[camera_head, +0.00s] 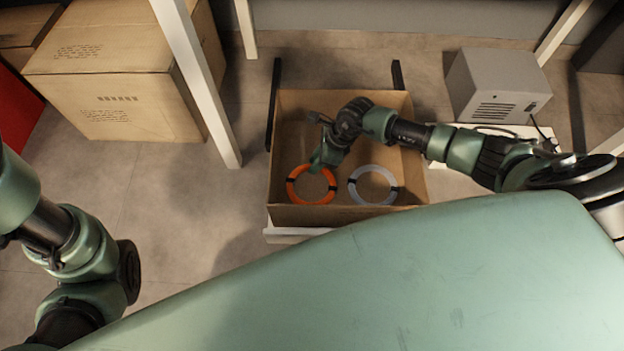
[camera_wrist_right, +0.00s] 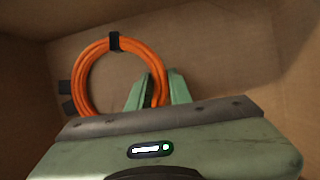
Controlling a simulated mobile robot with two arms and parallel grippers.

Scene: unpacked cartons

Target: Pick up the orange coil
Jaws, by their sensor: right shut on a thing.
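The orange coil (camera_head: 311,199) lies in the open carton (camera_head: 345,216), toward its near left part. It has dark ties around it. My right gripper (camera_head: 322,165) reaches down into the carton and meets the coil's far edge. In the right wrist view, the right gripper (camera_wrist_right: 158,90) is shut on one side of the orange coil (camera_wrist_right: 80,72), with the ring's strand between its green fingers. I cannot tell whether the coil is lifted off the carton floor. My left arm shows at the left of the head view, but its gripper is out of view.
A grey coil (camera_head: 353,186) lies in the carton to the right of the orange one. The carton walls stand close around my right gripper. A grey metal box (camera_head: 492,85) is at the right, a large closed carton (camera_head: 115,70) at the left, and a white post (camera_head: 197,85) between.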

